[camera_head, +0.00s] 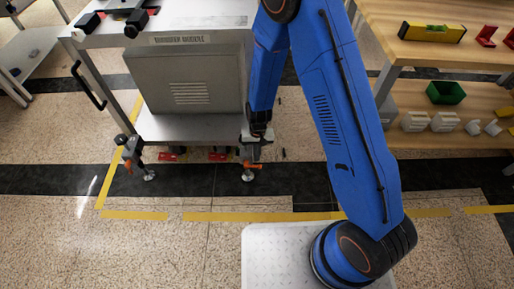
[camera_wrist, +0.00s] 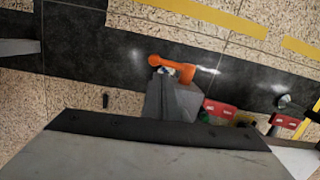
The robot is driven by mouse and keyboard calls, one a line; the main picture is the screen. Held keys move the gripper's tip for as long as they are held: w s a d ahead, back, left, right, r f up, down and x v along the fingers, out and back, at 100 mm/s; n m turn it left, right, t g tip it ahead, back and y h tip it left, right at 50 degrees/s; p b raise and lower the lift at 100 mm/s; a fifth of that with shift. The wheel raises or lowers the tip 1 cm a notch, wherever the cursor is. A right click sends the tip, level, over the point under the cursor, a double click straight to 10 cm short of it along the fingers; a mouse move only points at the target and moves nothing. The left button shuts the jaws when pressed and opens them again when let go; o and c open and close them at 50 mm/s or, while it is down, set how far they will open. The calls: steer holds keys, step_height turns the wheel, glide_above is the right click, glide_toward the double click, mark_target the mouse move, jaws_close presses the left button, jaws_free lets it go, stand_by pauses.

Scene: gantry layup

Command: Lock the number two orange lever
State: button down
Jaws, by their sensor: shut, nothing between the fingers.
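One orange lever (camera_head: 252,165) sits at the foot of the cart's near right leg in the head view. It shows larger in the wrist view (camera_wrist: 175,68), beside a grey bracket (camera_wrist: 170,102). Another orange lever (camera_head: 127,154) is at the cart's left foot. I see no readable number on either. My gripper (camera_head: 260,133) is shut and empty, pointing down just above the right lever near the shelf corner. Whether it touches anything is unclear. Its fingertips are not distinguishable in the wrist view.
The metal cart (camera_head: 187,125) carries a large grey box (camera_head: 187,85) on its lower shelf. Red parts (camera_head: 218,156) show beneath it. A wooden shelf unit (camera_head: 410,95) with a green bin (camera_head: 445,92) stands at right. Open floor with yellow tape (camera_head: 235,217) lies in front.

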steer(key=shift+s+f, duration=0.35)
steer(key=shift+s, duration=0.15)
